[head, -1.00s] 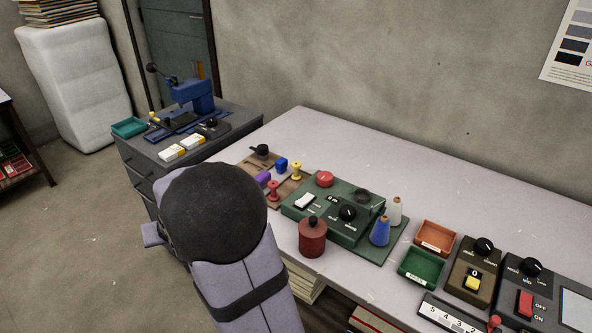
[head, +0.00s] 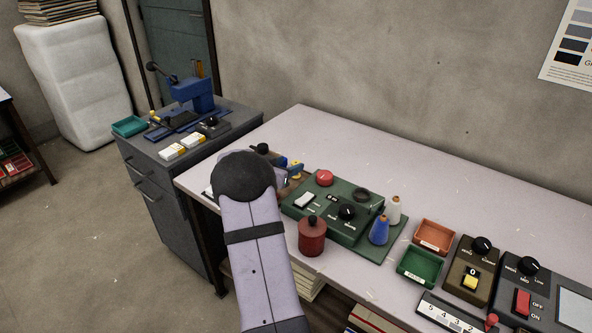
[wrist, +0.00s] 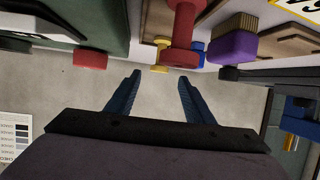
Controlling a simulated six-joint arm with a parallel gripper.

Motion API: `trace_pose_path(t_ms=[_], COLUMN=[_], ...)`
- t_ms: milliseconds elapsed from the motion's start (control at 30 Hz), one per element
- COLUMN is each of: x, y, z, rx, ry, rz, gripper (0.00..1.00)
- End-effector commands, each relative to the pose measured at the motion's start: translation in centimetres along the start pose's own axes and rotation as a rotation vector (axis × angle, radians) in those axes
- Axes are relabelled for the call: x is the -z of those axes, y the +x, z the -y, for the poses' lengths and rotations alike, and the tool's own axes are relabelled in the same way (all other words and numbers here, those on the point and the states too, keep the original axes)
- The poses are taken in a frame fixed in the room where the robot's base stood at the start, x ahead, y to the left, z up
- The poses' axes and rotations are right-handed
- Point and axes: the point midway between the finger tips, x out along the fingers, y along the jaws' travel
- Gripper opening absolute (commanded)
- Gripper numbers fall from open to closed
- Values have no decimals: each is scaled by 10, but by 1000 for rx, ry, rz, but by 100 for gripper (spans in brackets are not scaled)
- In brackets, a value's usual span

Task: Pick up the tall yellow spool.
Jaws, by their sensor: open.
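In the wrist view the yellow spool (wrist: 161,56) shows small, just beyond the gap between the fingertips and partly behind a red spool (wrist: 182,32). My gripper (wrist: 159,77) is open, with nothing between its two blue fingers. In the head view my arm's dark round joint hides most of the gripper.
The green control box (head: 325,215) with a red button (head: 325,178) stands to the right. A dark red canister (head: 312,237) is at the front edge.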

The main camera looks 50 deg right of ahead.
Motion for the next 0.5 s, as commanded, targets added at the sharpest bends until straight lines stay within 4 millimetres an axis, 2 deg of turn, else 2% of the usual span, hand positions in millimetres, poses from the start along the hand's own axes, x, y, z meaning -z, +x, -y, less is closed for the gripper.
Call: trace_pose_path(t_ms=[267, 500], x=[-1, -6], y=[10, 38], z=[0, -4], rx=[1, 0], ry=[0, 0], rz=[1, 1], gripper=[48, 48])
